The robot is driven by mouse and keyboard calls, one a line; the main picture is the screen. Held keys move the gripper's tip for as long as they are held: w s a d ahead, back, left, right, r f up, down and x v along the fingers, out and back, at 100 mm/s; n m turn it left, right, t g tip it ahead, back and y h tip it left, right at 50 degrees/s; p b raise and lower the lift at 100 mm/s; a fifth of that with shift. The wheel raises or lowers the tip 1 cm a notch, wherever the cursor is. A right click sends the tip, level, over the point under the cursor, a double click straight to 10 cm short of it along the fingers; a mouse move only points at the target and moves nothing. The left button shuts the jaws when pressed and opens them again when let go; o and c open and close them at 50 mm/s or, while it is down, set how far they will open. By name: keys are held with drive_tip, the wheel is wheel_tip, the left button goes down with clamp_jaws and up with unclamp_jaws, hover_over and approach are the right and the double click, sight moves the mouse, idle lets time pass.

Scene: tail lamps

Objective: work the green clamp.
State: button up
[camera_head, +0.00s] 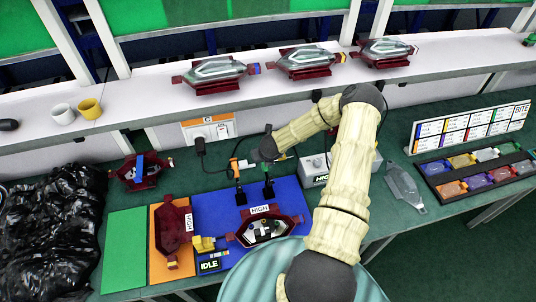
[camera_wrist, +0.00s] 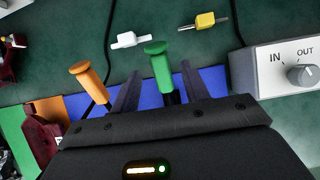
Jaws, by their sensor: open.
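The green clamp (camera_wrist: 159,64) shows its upright green handle in the wrist view, between my gripper's two dark fingers (camera_wrist: 160,84). I cannot tell whether either finger touches it. In the head view the green clamp (camera_head: 268,188) stands at the back edge of the blue mat, and my gripper (camera_head: 258,160) is just above it, partly hidden by my arm. My gripper is open. An orange clamp (camera_wrist: 86,82) stands to the left, outside the fingers. A red tail lamp marked HIGH (camera_head: 266,229) lies on the blue mat in front of the clamps.
A grey box with an IN/OUT knob (camera_wrist: 280,68) stands close on the right. A white connector (camera_wrist: 128,40) and a yellow connector (camera_wrist: 205,20) lie behind the clamps. Another lamp (camera_head: 173,228) lies on the orange mat. A shelf with several lamps (camera_head: 140,95) runs behind.

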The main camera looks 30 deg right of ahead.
drive_tip(key=b+v, duration=0.2)
drive_tip(key=v, duration=0.8)
idle(0.7)
drive_tip(key=s+a+r+n+y+b, duration=0.15)
drive_tip(key=a+r+n, duration=0.3)
drive_tip(key=n, duration=0.55)
drive_tip(key=s+a+r+n+y, duration=0.1)
drive_tip(key=s+a+r+n, duration=0.2)
drive_tip(key=a+n, duration=0.55)
drive_tip(key=s+r+n+g, duration=0.1)
drive_tip(key=s+r+n, duration=0.3)
drive_tip(key=s+n, duration=0.3)
drive_tip(key=s+r+n+g+h, duration=0.1)
drive_tip(key=s+r+n+g, duration=0.1)
drive_tip(key=s+r+n, duration=0.2)
drive_tip(key=s+n, duration=0.3)
drive_tip(key=n, duration=0.5)
drive_tip(key=shift+n+b, duration=0.35)
drive_tip(key=shift+d, duration=0.1)
